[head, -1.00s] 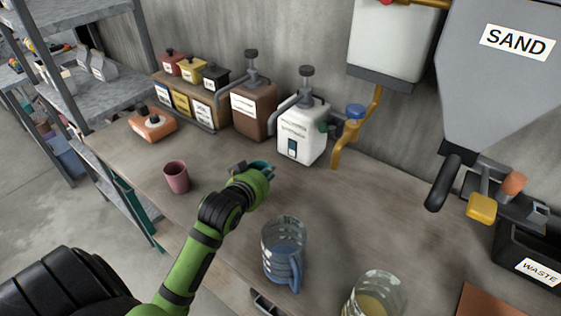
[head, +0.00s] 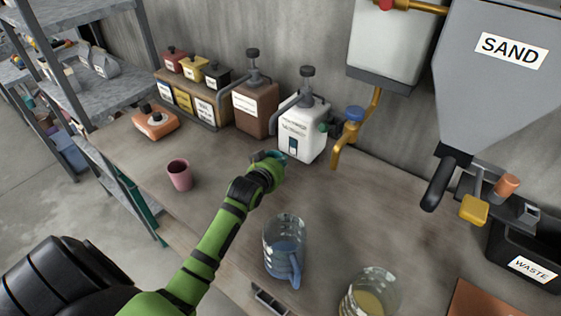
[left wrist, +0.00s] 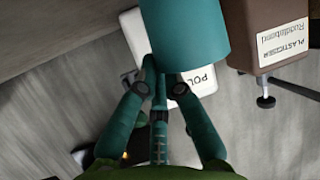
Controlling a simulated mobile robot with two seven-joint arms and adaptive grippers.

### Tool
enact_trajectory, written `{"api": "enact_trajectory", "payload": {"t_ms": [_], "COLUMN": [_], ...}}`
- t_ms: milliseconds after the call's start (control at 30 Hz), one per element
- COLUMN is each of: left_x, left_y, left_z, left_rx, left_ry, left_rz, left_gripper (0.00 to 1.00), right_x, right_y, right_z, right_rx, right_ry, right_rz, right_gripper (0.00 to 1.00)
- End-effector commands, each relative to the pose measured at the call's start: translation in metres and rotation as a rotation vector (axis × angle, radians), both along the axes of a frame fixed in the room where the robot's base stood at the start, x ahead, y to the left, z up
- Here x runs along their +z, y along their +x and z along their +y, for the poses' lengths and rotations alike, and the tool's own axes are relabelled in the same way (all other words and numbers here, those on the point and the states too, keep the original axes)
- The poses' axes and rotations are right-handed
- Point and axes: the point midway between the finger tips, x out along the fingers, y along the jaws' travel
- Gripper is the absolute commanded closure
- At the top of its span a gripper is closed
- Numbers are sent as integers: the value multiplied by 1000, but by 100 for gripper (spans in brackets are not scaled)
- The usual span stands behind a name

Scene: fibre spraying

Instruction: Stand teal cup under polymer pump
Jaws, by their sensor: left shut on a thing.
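My left gripper (head: 266,162) is shut on the teal cup (head: 276,155), mostly hidden by the hand in the head view. The left wrist view shows the teal cup (left wrist: 188,35) large between the gripper's fingers (left wrist: 163,85). The polymer pump is a white container (head: 303,135) with a dark pump head and a grey spout (head: 288,102) pointing left. The cup is at the container's front left, low near the bench and near the spout. Whether it is directly below the spout or touches the bench, I cannot tell. My right gripper is out of view.
A brown plasticiser container (head: 254,110) with its own pump stands left of the polymer pump. A pink cup (head: 179,175), a blue jug (head: 284,247) and a glass of yellowish liquid (head: 370,293) stand on the bench. A yellow pipe (head: 340,150) hangs just right of the pump.

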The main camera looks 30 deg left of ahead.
Motion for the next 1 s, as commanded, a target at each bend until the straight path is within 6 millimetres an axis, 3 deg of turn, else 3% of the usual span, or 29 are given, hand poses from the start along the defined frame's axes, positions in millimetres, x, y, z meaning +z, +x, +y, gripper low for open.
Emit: {"api": "enact_trajectory", "payload": {"t_ms": [133, 167, 200, 667, 1000], "left_x": [-4, -3, -3, 2, 24], "left_y": [0, 0, 0, -5, -57], "left_z": [0, 0, 0, -1, -10], "left_rx": [0, 0, 0, -1, 0], "left_ry": [0, 0, 0, 0, -1], "left_rz": [0, -1, -1, -1, -1], "left_gripper": [100, 79, 67, 67, 67], "right_x": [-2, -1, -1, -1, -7], "right_y": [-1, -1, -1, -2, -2], "right_z": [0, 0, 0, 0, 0], "right_rx": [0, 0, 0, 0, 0], "right_ry": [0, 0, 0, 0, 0], "right_rz": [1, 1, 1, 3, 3], "right_gripper": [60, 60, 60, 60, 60]}}
